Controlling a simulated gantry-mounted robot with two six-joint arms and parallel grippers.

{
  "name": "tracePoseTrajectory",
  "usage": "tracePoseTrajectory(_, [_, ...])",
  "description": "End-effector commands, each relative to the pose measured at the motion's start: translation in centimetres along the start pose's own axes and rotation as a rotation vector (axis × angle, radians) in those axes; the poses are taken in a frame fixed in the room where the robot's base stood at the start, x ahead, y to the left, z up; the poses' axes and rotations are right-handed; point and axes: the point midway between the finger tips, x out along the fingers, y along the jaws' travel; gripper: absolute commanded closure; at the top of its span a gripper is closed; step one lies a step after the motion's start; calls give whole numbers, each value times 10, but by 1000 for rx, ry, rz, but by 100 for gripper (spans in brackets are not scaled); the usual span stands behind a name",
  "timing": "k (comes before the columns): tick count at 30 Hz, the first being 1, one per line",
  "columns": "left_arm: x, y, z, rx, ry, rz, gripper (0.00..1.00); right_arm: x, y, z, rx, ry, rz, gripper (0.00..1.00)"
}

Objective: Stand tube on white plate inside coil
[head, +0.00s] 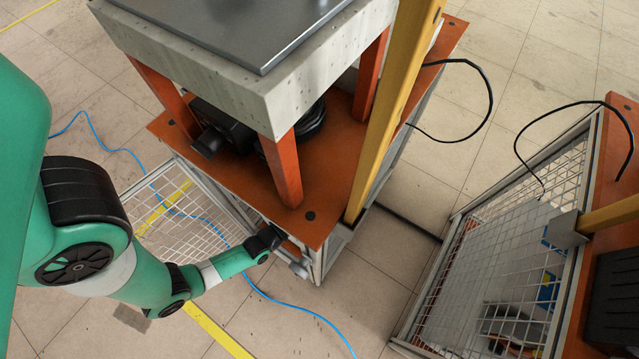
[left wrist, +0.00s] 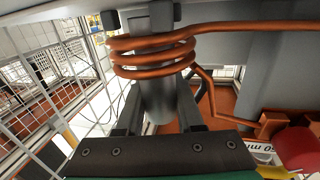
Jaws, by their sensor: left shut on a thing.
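In the left wrist view, my left gripper (left wrist: 160,112) is shut on a grey tube (left wrist: 158,95), with one dark finger on each side. The copper coil (left wrist: 154,59) has several turns and lies across the tube's far end. The tube lines up with the coil in this view, but I cannot tell how far it is inside. I cannot make out the white plate. In the head view, my left gripper (head: 275,240) is at the front edge of the orange table, mostly hidden beneath it. My right gripper is not in view.
The orange table (head: 240,190) carries a grey slab on red legs and a yellow post (head: 388,110). Mesh panels (head: 160,205) stand close to my arm. A red knob (left wrist: 297,148) is at the wrist view's right. A blue cable (head: 280,305) crosses the floor.

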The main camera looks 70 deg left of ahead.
Motion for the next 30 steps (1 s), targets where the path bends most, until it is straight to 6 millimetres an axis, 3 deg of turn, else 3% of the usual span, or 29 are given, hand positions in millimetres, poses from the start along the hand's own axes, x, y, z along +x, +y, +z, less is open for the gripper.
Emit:
tracePoseTrajectory(9, [0, 0, 7, 0, 2, 1, 100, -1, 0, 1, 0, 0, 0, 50])
tracePoseTrajectory(10, [0, 0, 7, 0, 1, 1, 60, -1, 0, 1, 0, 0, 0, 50])
tracePoseTrajectory(15, [0, 0, 6, 0, 1, 1, 34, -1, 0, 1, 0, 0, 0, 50])
tracePoseTrajectory(26, [0, 0, -1, 0, 2, 1, 34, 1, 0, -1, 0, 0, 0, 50])
tracePoseTrajectory(30, [-9, 1, -1, 0, -3, 3, 34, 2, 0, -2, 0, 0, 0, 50])
